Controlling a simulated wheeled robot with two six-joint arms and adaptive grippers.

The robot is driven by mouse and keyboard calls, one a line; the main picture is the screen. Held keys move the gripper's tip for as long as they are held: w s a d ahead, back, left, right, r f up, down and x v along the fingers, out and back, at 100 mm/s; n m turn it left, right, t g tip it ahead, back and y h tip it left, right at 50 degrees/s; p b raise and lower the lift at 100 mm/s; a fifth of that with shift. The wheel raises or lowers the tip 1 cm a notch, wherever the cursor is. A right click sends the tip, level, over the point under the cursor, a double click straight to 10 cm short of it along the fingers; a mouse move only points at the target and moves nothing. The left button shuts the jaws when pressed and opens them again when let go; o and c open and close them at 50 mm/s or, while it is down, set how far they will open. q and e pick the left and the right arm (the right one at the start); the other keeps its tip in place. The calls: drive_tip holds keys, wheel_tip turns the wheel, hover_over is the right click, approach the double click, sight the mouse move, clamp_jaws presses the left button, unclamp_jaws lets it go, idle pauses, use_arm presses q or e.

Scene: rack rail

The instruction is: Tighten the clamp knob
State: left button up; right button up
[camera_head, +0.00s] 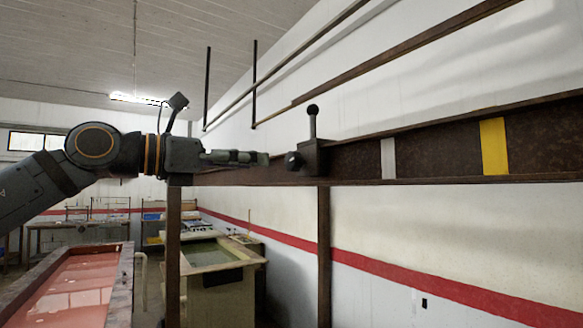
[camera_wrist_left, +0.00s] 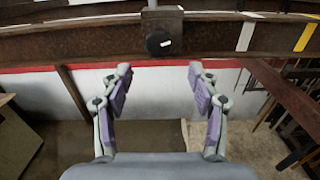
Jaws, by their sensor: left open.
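A dark clamp (camera_head: 314,155) sits on the brown rail (camera_head: 440,146), with an upright post and ball end (camera_head: 312,112) on top. Its round black clamp knob (camera_head: 293,161) sticks out on the side toward my left gripper. In the left wrist view the knob (camera_wrist_left: 158,43) faces me with a small white mark, in front of the clamp body (camera_wrist_left: 163,22). My left gripper (camera_head: 262,158) is open and empty, a short gap from the knob. In the left wrist view its fingers (camera_wrist_left: 160,82) are spread wide, with the knob beyond and between them. My right gripper is not in view.
A pale band (camera_head: 388,158) and a yellow band (camera_head: 494,146) mark the rail to the right of the clamp. Posts (camera_head: 324,250) hold the rail up. A trough of reddish liquid (camera_head: 75,285) stands at lower left. Pipes run along the wall above.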

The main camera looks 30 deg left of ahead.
sight(289, 162)
use_arm(q)
drive_tip(key=p+x, duration=0.2)
drive_tip(key=x, duration=0.1)
drive_tip(key=p+x, duration=0.5)
drive_tip(key=x, duration=0.1)
drive_tip(key=shift+w+r, duration=0.15)
drive_tip(key=shift+r, duration=0.1)
drive_tip(key=shift+w+d+f+p, duration=0.15)
drive_tip(key=shift+w+p, duration=0.1)
drive_tip(key=shift+p, duration=0.05)
drive_tip(key=shift+s, duration=0.1)
drive_tip(key=shift+c, duration=0.4)
drive_tip(key=c, duration=1.1)
drive_tip(key=shift+f+n, duration=0.1)
drive_tip(key=shift+n, duration=0.4)
drive_tip(key=o, duration=1.2)
